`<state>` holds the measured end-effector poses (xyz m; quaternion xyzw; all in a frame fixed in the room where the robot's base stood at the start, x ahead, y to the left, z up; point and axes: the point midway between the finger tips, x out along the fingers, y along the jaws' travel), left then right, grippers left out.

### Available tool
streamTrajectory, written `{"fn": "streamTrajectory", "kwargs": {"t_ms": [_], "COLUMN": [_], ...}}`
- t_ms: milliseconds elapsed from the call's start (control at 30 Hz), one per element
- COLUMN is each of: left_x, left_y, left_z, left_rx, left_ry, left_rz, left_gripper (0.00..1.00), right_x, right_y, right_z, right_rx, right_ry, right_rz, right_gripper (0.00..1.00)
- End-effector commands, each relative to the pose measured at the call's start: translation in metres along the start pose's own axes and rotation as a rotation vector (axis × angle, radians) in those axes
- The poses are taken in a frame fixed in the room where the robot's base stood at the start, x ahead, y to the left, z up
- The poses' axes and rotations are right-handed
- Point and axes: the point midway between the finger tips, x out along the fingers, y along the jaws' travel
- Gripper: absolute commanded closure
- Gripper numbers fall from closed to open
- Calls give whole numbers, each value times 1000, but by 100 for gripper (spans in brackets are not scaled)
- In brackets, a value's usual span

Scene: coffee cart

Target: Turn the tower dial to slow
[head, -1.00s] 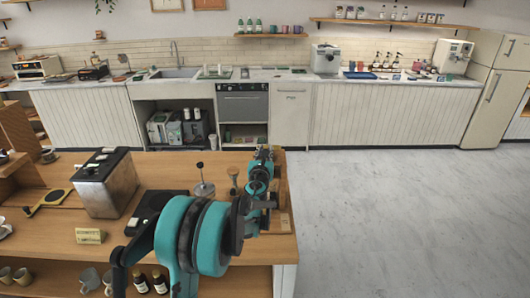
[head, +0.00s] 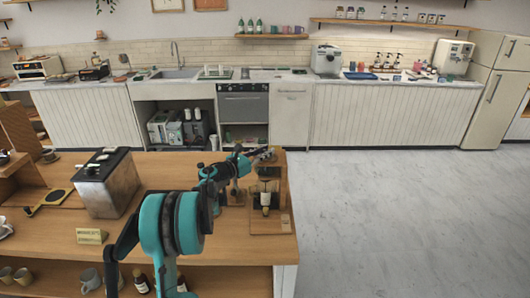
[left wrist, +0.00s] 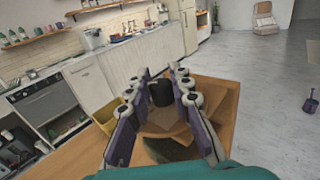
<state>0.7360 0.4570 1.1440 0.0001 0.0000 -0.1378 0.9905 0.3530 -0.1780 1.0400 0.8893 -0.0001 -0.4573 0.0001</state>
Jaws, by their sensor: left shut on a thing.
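The wooden tower (head: 279,174) stands at the right end of the cart, with a dark, pale-labelled bottle (head: 266,198) low in its frame. My left gripper (head: 266,154) reaches its top from the left. In the left wrist view my left gripper (left wrist: 163,88) has its purple-padded fingers on both sides of a dark round knob (left wrist: 161,94), which looks like the tower dial, above a wooden plate. The gripper is shut on it. Any markings on the dial are too small to read. My right gripper is in neither view.
The wooden cart top (head: 150,172) carries a metal box machine (head: 105,182) and a small sign (head: 91,236). Cups and bottles stand on the shelf below. Open floor (head: 390,220) lies right of the cart.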

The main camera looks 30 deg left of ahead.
Motion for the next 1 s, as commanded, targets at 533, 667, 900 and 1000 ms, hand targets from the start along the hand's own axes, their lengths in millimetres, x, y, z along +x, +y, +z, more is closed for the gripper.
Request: {"fn": "streamTrajectory", "kwargs": {"t_ms": [533,667,900,1000], "left_x": [0,0,0,-4], "left_y": [0,0,0,1], "left_z": [0,0,0,0], "left_rx": [-1,0,0,0], "left_ry": [-1,-1,0,0], "left_rz": [-24,-24,-24,-23], "left_gripper": [100,58,58,58], "right_x": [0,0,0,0], "right_y": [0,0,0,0], "right_z": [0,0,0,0], "right_rx": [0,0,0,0], "right_ry": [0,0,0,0], "right_rz": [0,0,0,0], "right_gripper": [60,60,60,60]}}
